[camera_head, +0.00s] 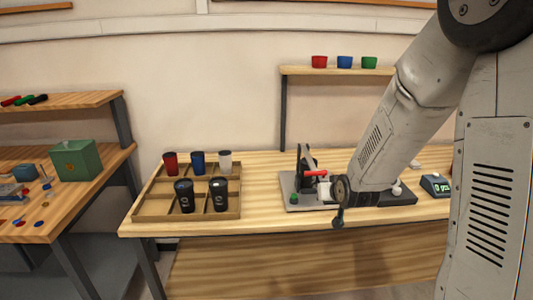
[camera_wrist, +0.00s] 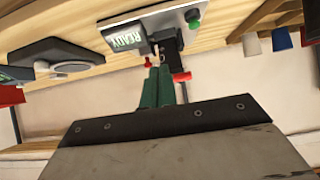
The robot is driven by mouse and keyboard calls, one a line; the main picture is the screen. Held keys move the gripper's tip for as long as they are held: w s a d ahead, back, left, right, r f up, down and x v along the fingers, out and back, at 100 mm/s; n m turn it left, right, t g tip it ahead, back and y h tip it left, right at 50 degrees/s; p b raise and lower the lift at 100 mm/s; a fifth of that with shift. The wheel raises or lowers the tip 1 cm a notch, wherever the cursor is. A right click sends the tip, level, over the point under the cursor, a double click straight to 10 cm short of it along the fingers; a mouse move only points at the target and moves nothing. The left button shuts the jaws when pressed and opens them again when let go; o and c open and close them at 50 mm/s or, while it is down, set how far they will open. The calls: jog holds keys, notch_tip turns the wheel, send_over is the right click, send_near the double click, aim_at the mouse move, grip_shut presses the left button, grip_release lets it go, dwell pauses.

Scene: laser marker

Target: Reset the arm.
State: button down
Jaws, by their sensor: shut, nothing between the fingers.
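My arm (camera_head: 385,140) comes down from the upper right in the head view. My gripper (camera_head: 338,221) hangs at its end, in front of the table's front edge and the laser marker. In the wrist view my gripper (camera_wrist: 157,75) shows two green fingers close together, shut with nothing between them. The laser marker (camera_head: 290,191) stands on the table, partly hidden behind my arm. In the wrist view its panel (camera_wrist: 125,38) reads READY, with green and red buttons beside it.
A wooden tray (camera_head: 150,207) with several cups stands left of the marker. A wall shelf (camera_head: 325,71) holds red, blue and green cups. A small device with a display (camera_head: 436,185) stands right of my arm. A side table (camera_head: 75,205) with a green box (camera_head: 74,161) is at left.

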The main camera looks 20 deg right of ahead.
jog(key=s+a+f+g+y, duration=0.1)
jog(key=s+a+f+g, duration=0.2)
jog(key=s+g, duration=0.45)
jog(key=s+a+r+n+g, duration=0.1)
jog(key=s+a+r, duration=0.2)
jog(key=s+r, duration=0.6)
jog(key=s+a+r+n+y, duration=0.1)
jog(key=s+a+r, duration=0.3)
jog(key=s+r, duration=0.5)
jog(key=s, duration=0.8)
jog(key=shift+s+r+g, duration=0.2)
jog(key=shift+g, duration=0.15)
